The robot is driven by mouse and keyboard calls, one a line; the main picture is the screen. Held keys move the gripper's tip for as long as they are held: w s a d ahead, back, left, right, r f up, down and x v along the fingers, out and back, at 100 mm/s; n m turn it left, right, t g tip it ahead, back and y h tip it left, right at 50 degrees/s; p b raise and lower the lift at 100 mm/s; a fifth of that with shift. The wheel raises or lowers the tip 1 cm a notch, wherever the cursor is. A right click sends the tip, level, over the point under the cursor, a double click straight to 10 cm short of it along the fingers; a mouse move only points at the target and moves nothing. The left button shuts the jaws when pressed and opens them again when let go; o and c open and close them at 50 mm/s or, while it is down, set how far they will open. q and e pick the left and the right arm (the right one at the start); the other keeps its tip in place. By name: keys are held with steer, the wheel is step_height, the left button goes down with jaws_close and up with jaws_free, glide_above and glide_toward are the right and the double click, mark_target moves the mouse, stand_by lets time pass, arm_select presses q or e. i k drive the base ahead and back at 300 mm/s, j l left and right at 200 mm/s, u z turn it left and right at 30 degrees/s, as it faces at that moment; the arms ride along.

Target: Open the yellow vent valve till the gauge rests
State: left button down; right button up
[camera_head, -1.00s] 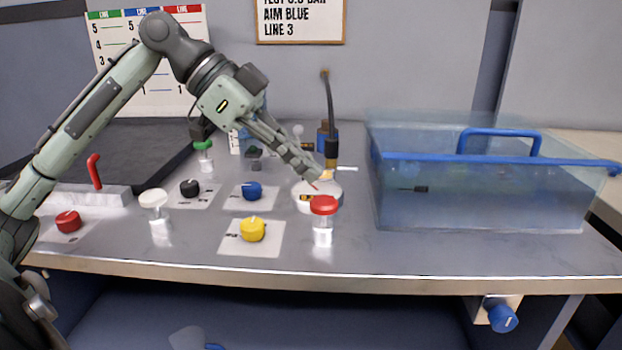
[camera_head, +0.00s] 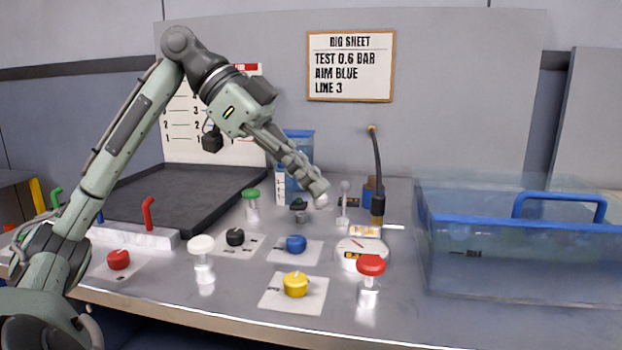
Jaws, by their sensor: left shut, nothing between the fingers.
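The yellow vent valve (camera_head: 296,284) is a round knob with a pale pointer line, on a white plate at the front of the bench. A white round device (camera_head: 362,246) with a pale face, perhaps the gauge, lies behind the red-capped bottle; I cannot read it. My left gripper (camera_head: 319,189) is shut and empty, in the air above the back of the bench, behind the blue knob and well apart from the yellow valve. My right gripper is not in view.
Blue (camera_head: 296,243), black (camera_head: 235,237) and red (camera_head: 118,259) knobs sit on plates. White-capped (camera_head: 202,262), green-capped (camera_head: 252,205) and red-capped (camera_head: 370,278) bottles stand around. A clear tub (camera_head: 520,250) fills the right; a dark tray (camera_head: 150,215) lies back left.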

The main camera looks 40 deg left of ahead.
mark_target(294, 282)
steer(key=k, duration=1)
